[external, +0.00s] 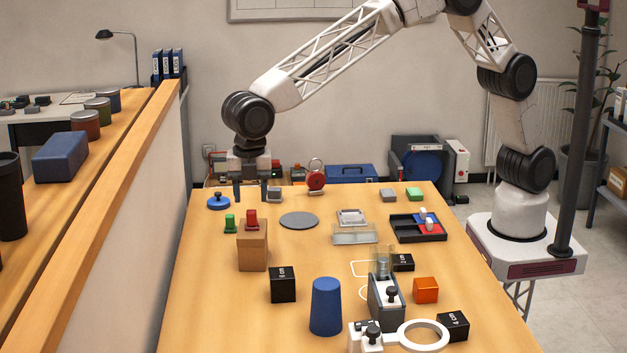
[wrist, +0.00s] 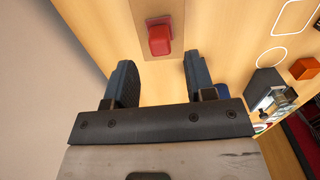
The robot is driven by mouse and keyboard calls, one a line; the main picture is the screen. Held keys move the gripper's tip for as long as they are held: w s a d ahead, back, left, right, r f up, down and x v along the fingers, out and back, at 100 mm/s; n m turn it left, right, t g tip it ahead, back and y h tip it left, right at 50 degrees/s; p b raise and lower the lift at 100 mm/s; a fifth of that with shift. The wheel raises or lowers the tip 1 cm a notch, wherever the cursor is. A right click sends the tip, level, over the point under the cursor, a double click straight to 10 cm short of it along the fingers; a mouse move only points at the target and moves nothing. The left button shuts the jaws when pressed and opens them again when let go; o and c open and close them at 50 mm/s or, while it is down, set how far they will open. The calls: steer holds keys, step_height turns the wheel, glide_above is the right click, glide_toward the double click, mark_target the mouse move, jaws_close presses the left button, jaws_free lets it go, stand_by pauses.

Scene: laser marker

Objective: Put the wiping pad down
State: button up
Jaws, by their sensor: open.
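My gripper (external: 250,191) hangs low over the far left part of the table, pointing down. Its two dark fingers are apart. In the wrist view my gripper (wrist: 160,78) has only bare wood showing between the fingertips, so it is empty. I cannot tell for sure which thing is the wiping pad. A blue round piece with a knob (external: 218,203) lies just left of the fingers. A small grey block (external: 274,195) is close to their right. A grey block (external: 388,195) and a green block (external: 414,194) lie at the back right.
A cardboard-brown box (external: 252,252) with a red piece (external: 252,222) on it stands in front of my gripper; a green piece (external: 230,223) is beside it. A grey disc (external: 299,220) lies to the right. The partition (external: 120,220) runs along the left edge.

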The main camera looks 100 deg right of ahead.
mark_target(252, 210)
step_height(252, 210, up, 7)
steer(key=shift+f, duration=0.15)
stand_by(1.0)
steer(key=s+d+r+m+t, duration=0.1)
steer(key=s+d+r+m, duration=0.45)
steer(key=s+d, duration=0.8)
steer(key=s+d+r+m, duration=0.4)
steer(key=s+d+r, duration=0.2)
steer(key=s+d, duration=0.7)
steer(key=s+d+f+m, duration=0.2)
steer(key=s+d+m, duration=0.1)
steer(key=s, duration=0.7)
steer(key=s+d+f+m+t, duration=0.1)
steer(key=s+d+f+m, duration=0.1)
steer(key=s+d, duration=0.4)
steer(key=s+d+f+m, duration=0.3)
steer(key=s+d+f, duration=0.1)
steer(key=s, duration=1)
steer(key=shift+d+m+t, duration=0.3)
steer(key=shift+d+m, duration=0.05)
steer(key=shift+d, duration=0.35)
